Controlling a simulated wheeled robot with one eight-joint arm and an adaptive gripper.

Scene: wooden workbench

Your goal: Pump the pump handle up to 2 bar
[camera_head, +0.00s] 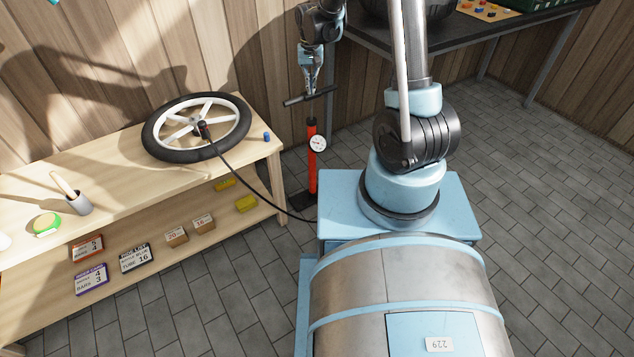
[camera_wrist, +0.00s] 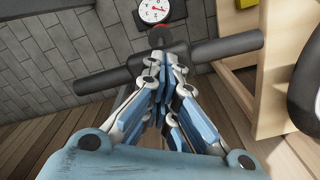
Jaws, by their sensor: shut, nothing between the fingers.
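The floor pump has a red barrel (camera_head: 312,160) that stands upright on the floor beside the wooden bench. Its dark T-shaped handle (camera_head: 296,101) is a little above the barrel top, and its bar also shows in the wrist view (camera_wrist: 222,49). A round white gauge (camera_head: 318,143) sits on the barrel; it shows in the wrist view (camera_wrist: 154,10) with a red needle, but I cannot read the value. My gripper (camera_head: 309,90) is shut and empty, pointing down at the middle of the handle. In the wrist view its fingertips (camera_wrist: 162,58) overlap the handle's centre; contact is unclear.
A black hose (camera_head: 250,180) runs from the pump to a wheel (camera_head: 160,153) on the bench (camera_head: 120,190). A dark table (camera_head: 465,35) stands behind. Tiled floor lies clear at right.

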